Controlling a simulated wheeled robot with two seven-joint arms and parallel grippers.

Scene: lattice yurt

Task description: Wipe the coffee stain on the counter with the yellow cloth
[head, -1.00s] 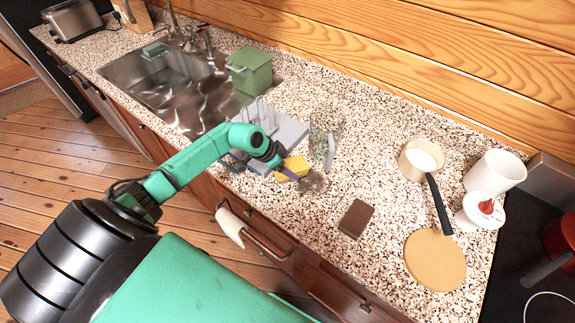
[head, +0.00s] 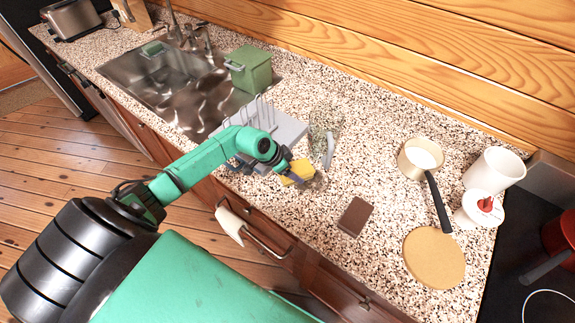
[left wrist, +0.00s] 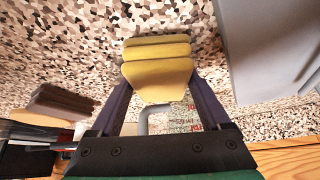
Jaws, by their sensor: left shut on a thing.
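The folded yellow cloth (head: 298,172) is at the front part of the speckled counter (head: 385,190), between the dish rack and the brown block. My left gripper (head: 288,180) is shut on it. In the left wrist view the cloth (left wrist: 157,72) sits between the two dark fingers of the left gripper (left wrist: 162,98), with the counter behind it. The coffee stain (head: 319,182) is a dull brown patch showing just right of the cloth; the cloth and gripper may hide part of it. I cannot tell whether the cloth touches the counter. My right gripper is not in view.
A grey dish rack (head: 287,130) stands close behind the gripper, and a clear object (head: 322,122) with a grey strip (head: 329,150) beyond the cloth. A brown block (head: 355,216) lies to the right. A saucepan (head: 408,165) and round board (head: 433,258) are farther right.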

